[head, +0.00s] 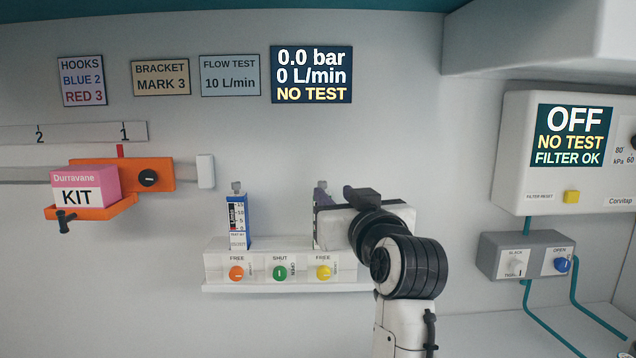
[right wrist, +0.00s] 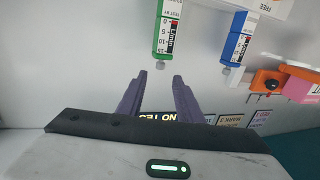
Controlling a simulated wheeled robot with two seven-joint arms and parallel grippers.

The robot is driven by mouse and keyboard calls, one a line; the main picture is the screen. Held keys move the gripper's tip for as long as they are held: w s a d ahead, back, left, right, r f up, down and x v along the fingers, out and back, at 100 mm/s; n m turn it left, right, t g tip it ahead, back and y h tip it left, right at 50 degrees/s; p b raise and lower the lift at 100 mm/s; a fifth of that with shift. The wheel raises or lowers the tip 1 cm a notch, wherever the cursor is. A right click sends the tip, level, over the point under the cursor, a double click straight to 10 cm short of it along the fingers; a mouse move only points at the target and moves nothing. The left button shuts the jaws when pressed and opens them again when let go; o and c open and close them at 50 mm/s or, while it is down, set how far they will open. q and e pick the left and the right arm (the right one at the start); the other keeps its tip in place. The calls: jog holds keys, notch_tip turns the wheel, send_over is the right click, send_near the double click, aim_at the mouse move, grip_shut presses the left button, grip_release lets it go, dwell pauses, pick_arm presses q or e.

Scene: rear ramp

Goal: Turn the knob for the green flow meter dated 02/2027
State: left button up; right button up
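A white rack (head: 214,262) on the wall carries an orange knob (head: 236,273) labelled FREE, a green knob (head: 280,273) labelled SHUT and a yellow knob (head: 323,272) labelled FREE. A blue flow meter (head: 238,222) stands upright above the orange knob; it also shows in the right wrist view (right wrist: 237,46). A green flow meter (right wrist: 167,32) shows in the right wrist view; in the head view it is hidden behind my right gripper. My right gripper (right wrist: 160,76) is open, its purple fingers apart and empty near the green meter's tip. I cannot read the dates. My left gripper is out of view.
A dark display (head: 311,75) reads 0.0 bar, 0 L/min, NO TEST. An orange bracket (head: 148,180) with a pink KIT box (head: 85,187) is at left. A grey valve box (head: 526,256) with teal hoses is at right.

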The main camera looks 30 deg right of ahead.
aim_at(324, 184)
jog(key=p+x, duration=0.1)
jog(key=x, duration=0.8)
jog(key=shift+w+d, duration=0.1)
jog(key=shift+w, duration=0.1)
grip_shut()
